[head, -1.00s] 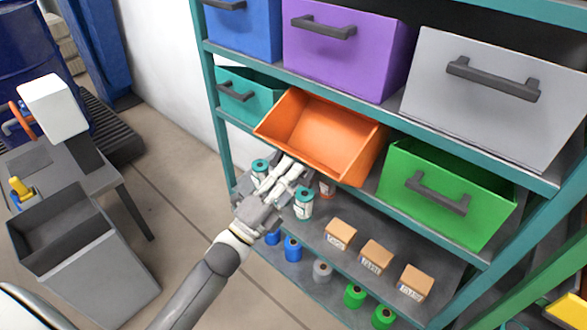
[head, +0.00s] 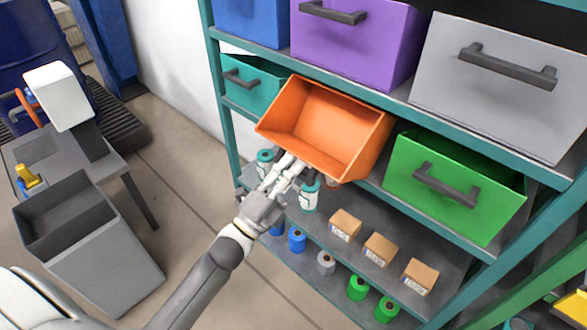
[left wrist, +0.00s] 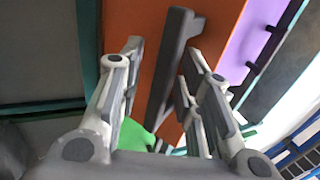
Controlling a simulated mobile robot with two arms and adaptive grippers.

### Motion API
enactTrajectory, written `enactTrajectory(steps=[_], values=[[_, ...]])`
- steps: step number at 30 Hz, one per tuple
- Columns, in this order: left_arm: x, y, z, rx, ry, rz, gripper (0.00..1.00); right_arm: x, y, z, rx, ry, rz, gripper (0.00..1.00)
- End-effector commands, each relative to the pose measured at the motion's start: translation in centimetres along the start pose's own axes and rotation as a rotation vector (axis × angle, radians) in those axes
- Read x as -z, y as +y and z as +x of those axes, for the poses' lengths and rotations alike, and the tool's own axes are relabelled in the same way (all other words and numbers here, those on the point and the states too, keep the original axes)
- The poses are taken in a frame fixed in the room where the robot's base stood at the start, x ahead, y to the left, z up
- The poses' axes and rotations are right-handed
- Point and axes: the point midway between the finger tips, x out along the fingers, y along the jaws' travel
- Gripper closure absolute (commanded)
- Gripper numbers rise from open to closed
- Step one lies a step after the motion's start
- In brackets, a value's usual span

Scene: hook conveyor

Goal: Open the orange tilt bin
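The orange tilt bin (head: 330,125) is tipped forward on the middle level of the teal rack, and its empty inside shows from above. My left gripper (head: 288,168) is at the lower front of the bin, whose handle is hidden in the head view. In the left wrist view, the dark bar handle (left wrist: 170,75) on the orange front (left wrist: 150,30) lies between the two fingers of the left gripper (left wrist: 162,60). The fingers stand apart, with gaps beside the bar. My right gripper is not in view.
The teal bin (head: 245,85) is left of the orange one and the green bin (head: 455,185) right. Purple (head: 355,40) and grey (head: 500,85) bins sit above. Bottles (head: 310,195), small boxes (head: 380,248) and spools (head: 358,287) stand below. A grey container (head: 90,235) is at left.

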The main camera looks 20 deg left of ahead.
Motion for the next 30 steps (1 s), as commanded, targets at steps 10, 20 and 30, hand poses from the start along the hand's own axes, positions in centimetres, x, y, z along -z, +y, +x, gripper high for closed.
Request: enactTrajectory(steps=[10, 20, 30], values=[[0.0, -0.1, -0.4, 0.004, 0.0, -0.001, 0.66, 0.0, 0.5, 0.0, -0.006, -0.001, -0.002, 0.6], [0.0, 0.0, -6.4, -0.001, -0.002, -0.003, 0.66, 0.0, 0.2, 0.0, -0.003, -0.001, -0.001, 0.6], [0.0, 0.0, -11.5, 0.001, 0.0, -0.001, 0.66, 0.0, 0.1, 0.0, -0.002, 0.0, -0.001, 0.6]])
